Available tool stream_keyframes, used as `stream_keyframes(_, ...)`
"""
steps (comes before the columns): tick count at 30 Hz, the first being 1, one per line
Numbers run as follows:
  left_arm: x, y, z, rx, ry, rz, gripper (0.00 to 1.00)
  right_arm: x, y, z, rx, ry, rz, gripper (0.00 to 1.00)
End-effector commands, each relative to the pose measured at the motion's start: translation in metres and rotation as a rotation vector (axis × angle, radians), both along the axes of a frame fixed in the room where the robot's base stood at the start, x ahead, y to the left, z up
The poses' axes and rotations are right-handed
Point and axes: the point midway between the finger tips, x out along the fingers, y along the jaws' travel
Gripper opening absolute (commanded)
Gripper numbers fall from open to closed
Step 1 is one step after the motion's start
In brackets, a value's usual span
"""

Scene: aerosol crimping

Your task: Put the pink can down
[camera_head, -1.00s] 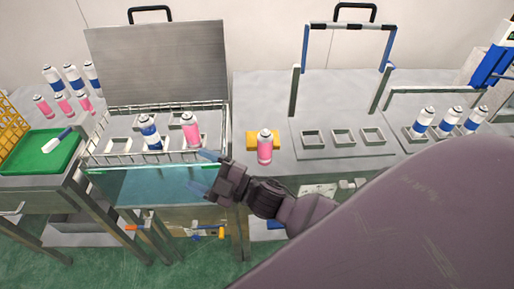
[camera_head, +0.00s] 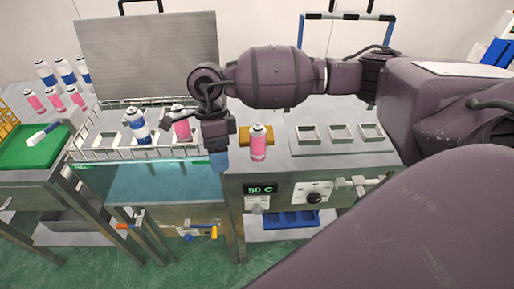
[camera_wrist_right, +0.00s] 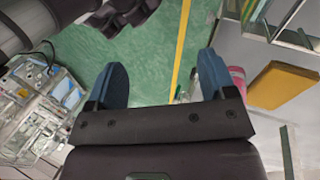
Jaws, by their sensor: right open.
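A pink can (camera_head: 258,143) with a white top stands upright on the grey bench, in front of a yellow block (camera_head: 243,136). A second pink can (camera_head: 182,130) stands in the wire rack of the water bath, partly hidden by my right arm. My right gripper (camera_head: 218,160) points down at the bath's right end, left of the first pink can and apart from it. In the wrist view the right gripper (camera_wrist_right: 162,82) is open with nothing between its blue fingers. A pink can (camera_wrist_right: 237,78) shows beside the yellow block, outside the right finger. My left gripper is out of view.
A blue-and-white can (camera_head: 138,125) stands in the rack. The upright bath lid (camera_head: 140,55) is behind it. Square holders (camera_head: 340,133) on the right bench look empty. Several cans stand at far left near a green tray (camera_head: 30,150). My right arm crosses above the bench.

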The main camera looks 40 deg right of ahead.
Motion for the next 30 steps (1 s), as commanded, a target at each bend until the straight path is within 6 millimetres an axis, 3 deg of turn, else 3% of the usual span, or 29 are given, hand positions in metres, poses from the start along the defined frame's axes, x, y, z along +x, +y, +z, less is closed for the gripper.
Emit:
stream_keyframes(3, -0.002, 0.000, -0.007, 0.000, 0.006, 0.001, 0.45, 0.028, -0.046, 0.021, -0.232, -0.092, 0.045, 0.77)
stream_keyframes(6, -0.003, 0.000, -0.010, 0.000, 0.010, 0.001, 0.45, 0.042, -0.073, 0.038, -0.373, -0.139, 0.058, 0.77)
stream_keyframes(12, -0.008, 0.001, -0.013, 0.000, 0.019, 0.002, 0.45, 0.054, -0.098, 0.057, -0.504, -0.177, 0.061, 0.77)
stream_keyframes(17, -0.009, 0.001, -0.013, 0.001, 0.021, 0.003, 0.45, 0.053, -0.105, 0.046, -0.515, -0.178, 0.062, 0.77)
stream_keyframes(24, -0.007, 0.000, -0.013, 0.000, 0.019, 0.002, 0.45, 0.048, -0.116, 0.015, -0.512, -0.176, 0.060, 0.77)
stream_keyframes(30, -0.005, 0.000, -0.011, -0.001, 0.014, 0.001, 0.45, 0.046, -0.120, 0.004, -0.510, -0.179, 0.060, 0.77)
